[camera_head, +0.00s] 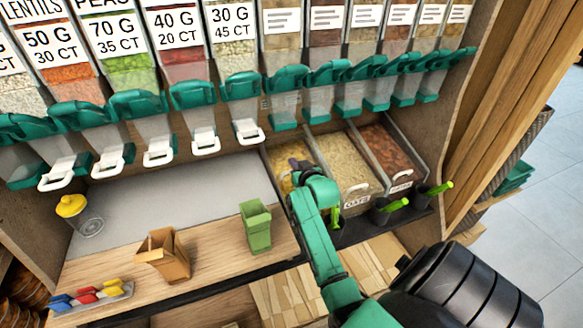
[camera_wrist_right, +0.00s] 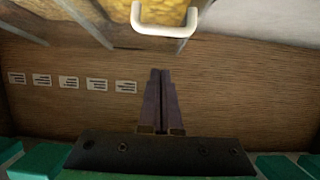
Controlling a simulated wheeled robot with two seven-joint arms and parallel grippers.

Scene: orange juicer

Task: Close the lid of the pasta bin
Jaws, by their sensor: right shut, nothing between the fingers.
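The left floor bin (camera_head: 284,184) holds yellow contents and appears to be the pasta bin. My right arm covers much of it in the head view. My right gripper (camera_head: 298,163) is over this bin, its fingers shut and empty. In the right wrist view the shut fingers (camera_wrist_right: 160,72) point toward a brown wood panel. Yellow contents (camera_wrist_right: 162,12) and a white handle (camera_wrist_right: 165,30) show at the top edge, beyond the fingertips and apart from them. I cannot make out the lid or its angle. My left gripper is not in view.
An oats bin (camera_head: 345,160) and a reddish-brown bin (camera_head: 392,150) stand to the right. Green-handled scoops (camera_head: 395,205) sit in front. Dispensers with green spouts (camera_head: 285,80) hang above. A green box (camera_head: 257,228) and brown bag (camera_head: 162,257) stand on the counter to the left.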

